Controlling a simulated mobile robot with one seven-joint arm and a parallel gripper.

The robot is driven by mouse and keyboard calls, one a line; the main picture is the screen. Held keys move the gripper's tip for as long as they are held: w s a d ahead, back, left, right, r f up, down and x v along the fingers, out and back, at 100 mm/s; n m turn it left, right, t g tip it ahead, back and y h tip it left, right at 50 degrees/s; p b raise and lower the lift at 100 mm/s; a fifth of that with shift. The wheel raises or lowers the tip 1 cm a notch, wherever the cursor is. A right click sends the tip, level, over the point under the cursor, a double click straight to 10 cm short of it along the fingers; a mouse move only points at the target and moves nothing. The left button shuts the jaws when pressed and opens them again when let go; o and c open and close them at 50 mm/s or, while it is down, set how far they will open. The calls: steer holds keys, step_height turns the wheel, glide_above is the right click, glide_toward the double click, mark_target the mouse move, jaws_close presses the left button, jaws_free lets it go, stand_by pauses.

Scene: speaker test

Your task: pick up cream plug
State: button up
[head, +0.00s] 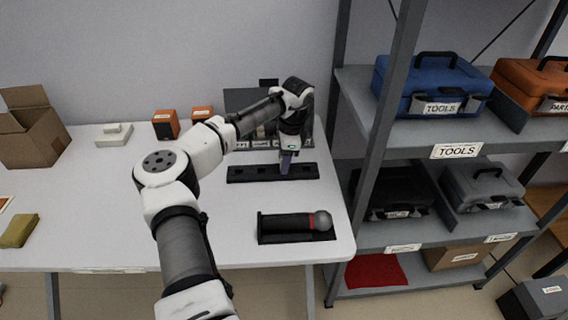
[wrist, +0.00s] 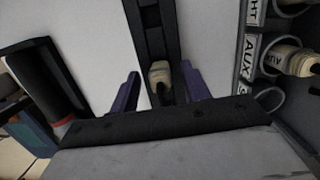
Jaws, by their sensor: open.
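A cream plug (wrist: 160,76) stands at the long black rack (wrist: 150,25) in the wrist view. My gripper (wrist: 160,70) is open, with one purple finger on each side of this plug; whether either touches it I cannot tell. In the head view my gripper (head: 287,162) points down over the black rack (head: 245,173) on the white table, and the plug between the fingers is hidden.
The dark panel (head: 238,101) stands close behind the rack. A black microphone (head: 288,222) with a red ring and grey ball end lies in front. Two orange boxes (head: 165,124) stand left at the back. A grey shelf (head: 385,95) adjoins the table's right side. The table's middle left is clear.

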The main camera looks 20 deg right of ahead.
jaws_close()
steer(key=shift+r, duration=0.1)
